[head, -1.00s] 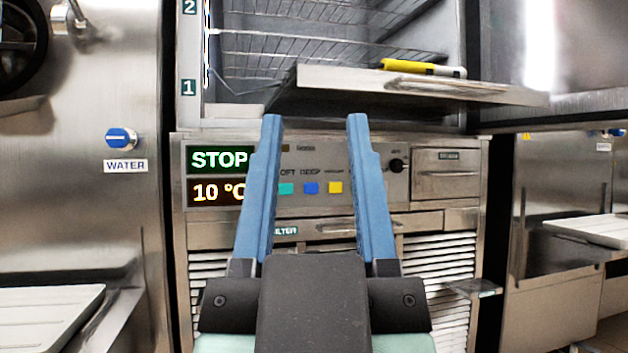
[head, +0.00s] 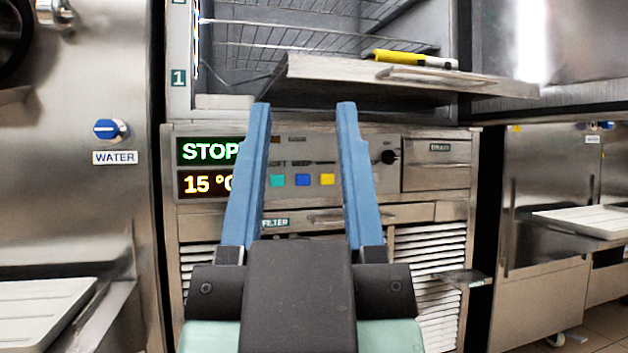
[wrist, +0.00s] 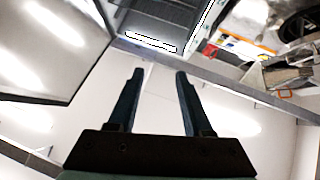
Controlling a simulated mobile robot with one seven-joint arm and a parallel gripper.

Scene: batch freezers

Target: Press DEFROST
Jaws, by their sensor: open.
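The control panel (head: 390,185) of the freezer cabinet faces me. It has a teal button (head: 277,181), a blue button (head: 303,180) and a yellow button (head: 328,179) in a row. The labels above teal and blue seem to read SOFT and DEEP; the yellow one's label is too small to read, and I cannot make out the word DEFROST. My gripper (head: 304,105) is open and empty in front of the panel, its blue fingers framing the three buttons in the picture. It also shows in the wrist view (wrist: 158,72). The left finger partly covers the display (head: 207,168), reading STOP and 15 °C.
A black knob (head: 388,157) sits right of the buttons. A blue WATER knob (head: 111,130) is on the left machine.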

